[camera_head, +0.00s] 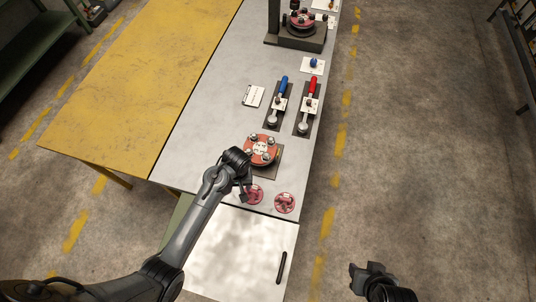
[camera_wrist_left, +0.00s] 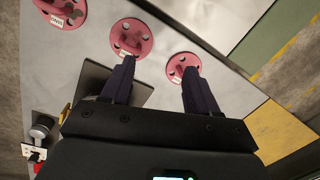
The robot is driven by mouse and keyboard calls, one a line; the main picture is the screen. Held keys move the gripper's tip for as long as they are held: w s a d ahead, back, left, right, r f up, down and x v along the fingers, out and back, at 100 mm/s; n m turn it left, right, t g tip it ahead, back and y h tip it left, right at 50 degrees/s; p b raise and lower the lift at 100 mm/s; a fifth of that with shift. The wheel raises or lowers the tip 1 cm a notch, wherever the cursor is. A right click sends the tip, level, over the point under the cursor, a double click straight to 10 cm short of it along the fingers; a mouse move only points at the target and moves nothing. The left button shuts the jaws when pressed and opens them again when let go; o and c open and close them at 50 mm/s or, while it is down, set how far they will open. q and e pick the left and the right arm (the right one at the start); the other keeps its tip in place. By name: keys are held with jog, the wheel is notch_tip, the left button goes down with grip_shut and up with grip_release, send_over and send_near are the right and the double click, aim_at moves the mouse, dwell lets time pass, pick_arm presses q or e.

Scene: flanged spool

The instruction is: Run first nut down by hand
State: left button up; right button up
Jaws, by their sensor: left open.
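The red flanged spool (camera_head: 262,148) with several bolt or nut heads and a pale centre sits on a dark plate on the grey bench. My left gripper (camera_head: 244,192) is just in front of it at lower left. In the left wrist view its two fingers (camera_wrist_left: 158,88) are apart, with nothing seen held between them. Red round dishes lie near it: a middle one (camera_head: 255,195) and a right one (camera_head: 285,203). The left wrist view shows three dishes, one (camera_wrist_left: 183,67) partly behind a finger. Nuts cannot be made out clearly. My right gripper (camera_head: 370,280) hangs over the floor.
A stand with another red part (camera_head: 300,22) is at the back.

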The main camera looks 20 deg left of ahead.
pick_arm(q)
jog(key=w+d+r+b, duration=0.1)
jog(key=w+d+b, duration=0.1)
jog(key=w, duration=0.7)
jog(key=t+b, duration=0.1)
jog(key=b, duration=0.1)
send_near(266, 155)
jog(key=shift+n, duration=0.4)
jog(key=shift+a+f, duration=0.15)
jog(key=shift+f, duration=4.1)
pick_arm(e)
jog(key=shift+w+f, duration=0.15)
jog(key=shift+f, duration=2.4)
pick_arm(q)
jog(key=c, duration=1)
pick_arm(e)
jog(key=shift+d, duration=0.1)
